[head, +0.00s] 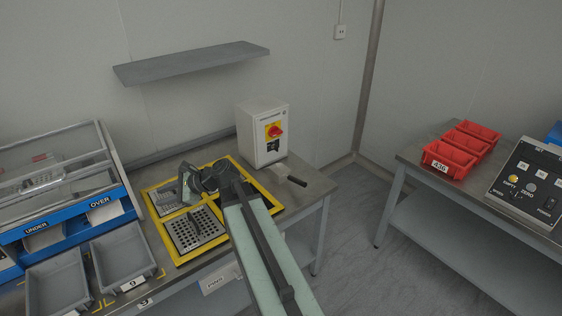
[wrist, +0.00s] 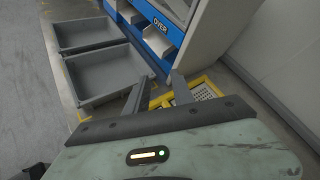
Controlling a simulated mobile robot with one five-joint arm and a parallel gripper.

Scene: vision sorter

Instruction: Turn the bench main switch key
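A pale grey switch box (head: 250,137) stands at the back right of the bench, below and right of the wall shelf. My gripper (head: 187,184) is left of the box, over the yellow-framed plates, and is apart from the box. In the wrist view my gripper (wrist: 158,90) shows two grey fingers spread with nothing between them. The switch box is not in the wrist view.
Yellow-framed plates (head: 178,258) lie on the bench. Grey trays (head: 125,255) and a blue sorter (head: 75,218) stand left. A grey block with a black handle (head: 297,181) lies near the right edge. Red bins (head: 447,160) and a control panel (head: 530,180) occupy another table.

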